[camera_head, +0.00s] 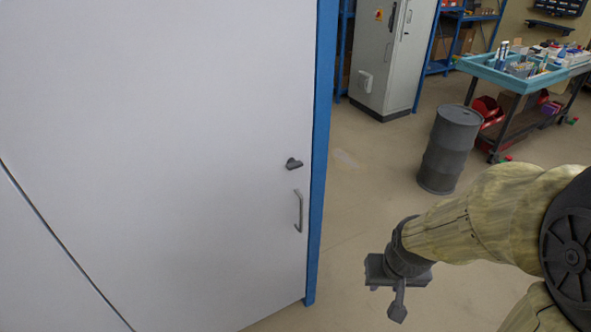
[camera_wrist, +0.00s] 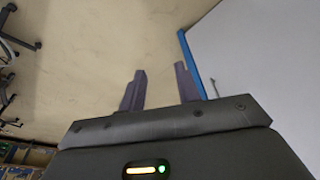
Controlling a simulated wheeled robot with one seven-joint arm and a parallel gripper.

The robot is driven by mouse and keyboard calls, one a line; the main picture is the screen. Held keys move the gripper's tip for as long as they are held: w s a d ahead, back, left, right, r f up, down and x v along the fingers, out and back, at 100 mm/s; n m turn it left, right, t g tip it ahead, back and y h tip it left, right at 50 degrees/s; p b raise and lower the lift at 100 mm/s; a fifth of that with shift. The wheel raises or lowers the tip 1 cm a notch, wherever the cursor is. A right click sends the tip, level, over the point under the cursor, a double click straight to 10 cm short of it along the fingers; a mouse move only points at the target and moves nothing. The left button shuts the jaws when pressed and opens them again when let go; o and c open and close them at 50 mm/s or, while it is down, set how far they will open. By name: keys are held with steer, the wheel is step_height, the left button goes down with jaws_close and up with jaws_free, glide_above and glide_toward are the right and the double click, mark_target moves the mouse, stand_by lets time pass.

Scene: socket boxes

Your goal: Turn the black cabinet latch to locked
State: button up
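The black cabinet latch (camera_head: 293,163) is a small dark knob on the white cabinet door (camera_head: 160,150), near its right edge. A grey bar handle (camera_head: 299,211) stands upright just below it. My gripper (camera_head: 398,302) is to the right of the cabinet and lower than the latch, apart from the door. In the wrist view its two dark fingers (camera_wrist: 160,82) stand apart with nothing between them. That view shows the white door at the right and what looks like the handle (camera_wrist: 213,87). I cannot make out the latch there.
A blue post (camera_head: 322,150) edges the cabinet on the right. A grey drum (camera_head: 450,150), a teal workbench (camera_head: 497,75) and a grey cabinet (camera_head: 392,60) stand farther back. Bare floor (camera_head: 375,205) lies around my gripper. Dark chairs (camera_wrist: 12,45) show at the wrist view's left.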

mark_target(297, 168)
steer(key=w+a+f+n+t+b, duration=0.1)
steer(key=w+f+n+t+b, duration=0.1)
steer(key=w+n+t+b, duration=0.45)
steer(key=w+f+n+t+b, duration=0.1)
steer(key=w+f+n+b, duration=0.15)
steer(key=w, duration=0.75)
steer(key=w+a+r+n+t+y+b, duration=0.1)
steer(key=w+a+n+t+y+b, duration=0.1)
steer(key=a+n+y+b, duration=0.3)
steer(key=w+a+r+n+t+y+b, duration=0.2)
steer(key=w+a+n+t+y+b, duration=0.1)
steer(key=n, duration=0.7)
steer(key=shift+w+a+r+n+y+b, duration=0.25)
steer(key=shift+w+a+n+y+b, duration=0.15)
steer(key=shift+w+a+y+b, duration=0.55)
steer(key=shift+s, duration=0.1)
steer(key=p+x, duration=0.2)
steer(key=x, duration=1.5)
steer(key=shift+a, duration=0.25)
steer(key=shift+c, duration=0.4)
steer(key=shift+f, duration=0.1)
jaws_close()
